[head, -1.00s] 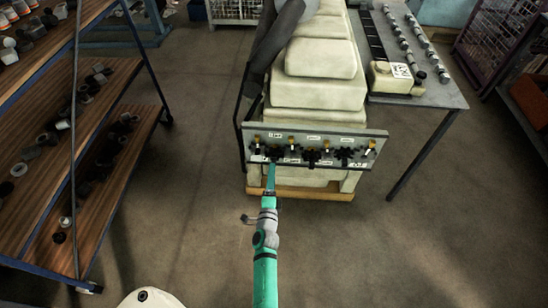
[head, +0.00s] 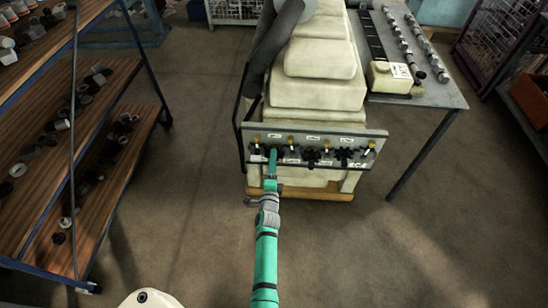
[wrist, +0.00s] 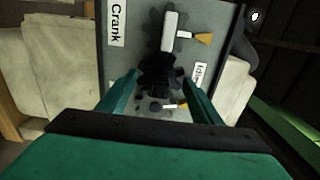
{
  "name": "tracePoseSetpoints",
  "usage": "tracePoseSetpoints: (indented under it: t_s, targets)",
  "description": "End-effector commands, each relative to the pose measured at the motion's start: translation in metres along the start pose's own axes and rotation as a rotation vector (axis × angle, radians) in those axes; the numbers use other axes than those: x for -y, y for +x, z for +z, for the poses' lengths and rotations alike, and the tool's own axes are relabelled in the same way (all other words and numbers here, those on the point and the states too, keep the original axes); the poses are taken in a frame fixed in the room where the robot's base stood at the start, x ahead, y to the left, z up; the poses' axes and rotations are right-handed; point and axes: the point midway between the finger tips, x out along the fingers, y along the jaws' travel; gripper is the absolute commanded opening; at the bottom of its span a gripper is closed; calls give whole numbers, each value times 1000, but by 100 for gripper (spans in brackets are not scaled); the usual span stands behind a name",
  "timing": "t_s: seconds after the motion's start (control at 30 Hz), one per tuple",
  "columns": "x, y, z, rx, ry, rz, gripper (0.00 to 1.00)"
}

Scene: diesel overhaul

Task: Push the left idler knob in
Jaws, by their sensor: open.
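A grey panel (head: 375,136) on the front of the cream engine carries a row of black star-shaped knobs, such as the middle one (head: 311,157) and the right one (head: 345,155). My gripper (head: 272,153) is in front of the leftmost knob and mostly hides it in the head view. In the wrist view my gripper (wrist: 160,77) is open, and a black toothed knob (wrist: 158,70) shows between its fingers. A label reading "Idler" (wrist: 200,74) is right of that knob, and one reading "Crank" (wrist: 116,22) is upper left. I cannot tell whether the fingers touch the knob.
Small brass-coloured levers (head: 372,146) sit along the panel's top. A wooden shelf rack (head: 95,150) with small parts stands at the left. A grey table (head: 440,98) with parts is at the right. The floor (head: 200,215) around the arm is clear.

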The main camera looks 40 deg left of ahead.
Motion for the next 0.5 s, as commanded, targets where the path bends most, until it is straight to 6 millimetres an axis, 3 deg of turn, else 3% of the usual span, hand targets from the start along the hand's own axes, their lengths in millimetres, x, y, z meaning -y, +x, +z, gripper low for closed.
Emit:
tracePoseSetpoints:
  t_s: [0.03,0.27,0.5]
  targets:
    - [0,0,0,0,0,0,55]
    - [0,0,1,2,-1,0,0]
    - [0,1,3,3,0,0,0]
